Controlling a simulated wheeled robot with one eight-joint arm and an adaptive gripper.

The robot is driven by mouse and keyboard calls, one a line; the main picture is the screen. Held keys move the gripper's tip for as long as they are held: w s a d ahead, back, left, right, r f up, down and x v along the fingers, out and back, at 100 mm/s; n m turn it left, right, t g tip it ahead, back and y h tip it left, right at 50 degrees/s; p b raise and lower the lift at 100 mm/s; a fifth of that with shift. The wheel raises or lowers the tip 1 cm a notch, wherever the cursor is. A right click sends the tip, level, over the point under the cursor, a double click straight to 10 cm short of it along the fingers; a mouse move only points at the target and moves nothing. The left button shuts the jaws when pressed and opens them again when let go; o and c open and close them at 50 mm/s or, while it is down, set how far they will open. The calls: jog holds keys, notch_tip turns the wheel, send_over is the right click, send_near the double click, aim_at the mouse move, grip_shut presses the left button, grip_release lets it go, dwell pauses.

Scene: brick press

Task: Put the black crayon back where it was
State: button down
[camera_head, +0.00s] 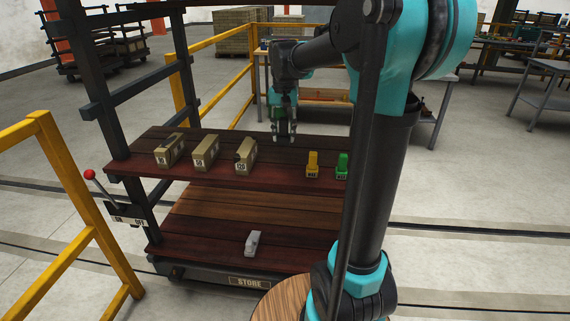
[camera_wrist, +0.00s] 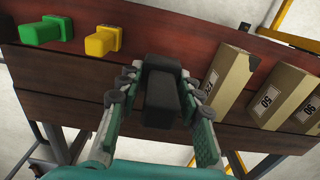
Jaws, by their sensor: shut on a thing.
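The black crayon (camera_wrist: 161,96) is a thick, dark, block-like piece held between the fingers of my gripper (camera_wrist: 158,100). In the head view my gripper (camera_head: 284,132) points down over the upper shelf (camera_head: 275,165), to the right of the boxes and left of the yellow crayon. The black crayon (camera_head: 283,127) shows as a dark shape between the fingers there. I cannot tell whether its lower end touches the shelf. A yellow crayon (camera_head: 312,165) and a green crayon (camera_head: 342,166) stand on the same shelf; they also show in the wrist view.
Several cardboard boxes with number labels stand left on the upper shelf, the closest one (camera_head: 246,156) beside my gripper. A grey piece (camera_head: 253,243) lies on the lower shelf (camera_head: 200,245). Dark rack posts and a red-knobbed lever (camera_head: 89,175) stand at the left.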

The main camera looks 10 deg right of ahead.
notch_tip(320, 180, down, 12)
jog(key=shift+r, duration=0.2)
jog(key=shift+f, duration=0.1)
dwell(0.3)
jog(key=c, duration=1)
grip_release()
notch_tip(320, 180, up, 12)
jog(key=shift+f, duration=0.1)
jog(key=s+d+f+n+t, duration=0.1)
jog(key=s+f, duration=0.5)
jog(key=s, duration=0.1)
jog(key=s+d+f+n+t, duration=0.1)
jog(key=s+f, duration=0.6)
jog(key=s+d+f+n+t, duration=0.1)
jog(key=s+d+f+t, duration=0.1)
jog(key=s+f, duration=0.4)
jog(key=shift+s+f+n, duration=0.25)
jog(key=shift+s+n, duration=0.05)
jog(key=shift+s, duration=0.7)
